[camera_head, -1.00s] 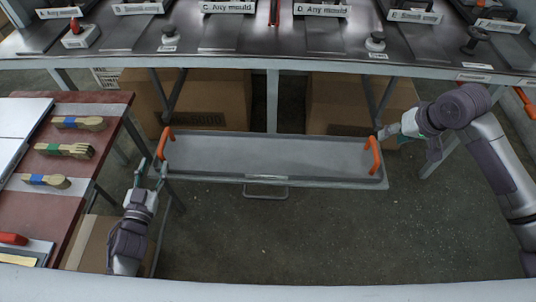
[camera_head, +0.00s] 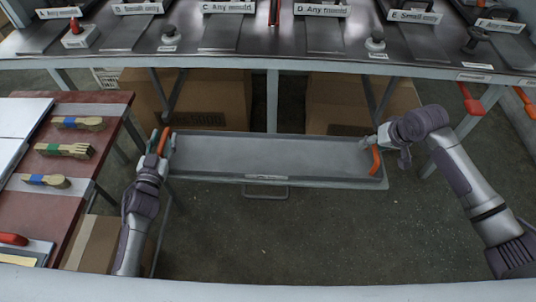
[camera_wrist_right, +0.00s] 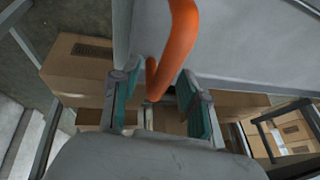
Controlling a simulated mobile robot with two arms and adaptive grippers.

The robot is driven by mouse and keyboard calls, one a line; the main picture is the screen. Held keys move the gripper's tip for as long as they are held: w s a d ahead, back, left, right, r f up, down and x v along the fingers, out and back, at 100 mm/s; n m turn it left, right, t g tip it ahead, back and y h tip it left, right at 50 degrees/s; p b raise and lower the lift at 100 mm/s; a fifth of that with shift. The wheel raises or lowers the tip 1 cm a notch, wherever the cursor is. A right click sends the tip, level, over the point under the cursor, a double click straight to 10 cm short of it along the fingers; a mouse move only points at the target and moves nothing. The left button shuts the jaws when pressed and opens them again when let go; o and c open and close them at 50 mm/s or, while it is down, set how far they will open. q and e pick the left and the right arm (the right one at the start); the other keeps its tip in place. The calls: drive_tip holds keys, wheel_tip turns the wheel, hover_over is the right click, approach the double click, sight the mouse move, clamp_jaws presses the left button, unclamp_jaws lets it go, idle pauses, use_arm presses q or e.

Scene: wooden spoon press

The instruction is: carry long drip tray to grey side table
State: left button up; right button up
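The long drip tray (camera_head: 275,158) is a shallow grey metal tray with an orange handle at each end. It lies level below the front edge of the press bench. My left gripper (camera_head: 163,142) is at the left handle (camera_head: 161,143), with its fingers apart on either side of it. My right gripper (camera_head: 374,140) is at the right handle (camera_head: 375,160). In the right wrist view, my right gripper (camera_wrist_right: 160,92) is open, with the orange handle (camera_wrist_right: 175,45) reaching between its teal pads and a gap visible. The grey side table is not clearly identifiable.
The metal bench (camera_head: 270,50) with labelled stations runs above the tray. Cardboard boxes (camera_head: 212,88) stand behind the tray. The floor (camera_head: 300,235) in front is clear.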

use_arm(q)
clamp_jaws()
use_arm(e)
clamp_jaws()
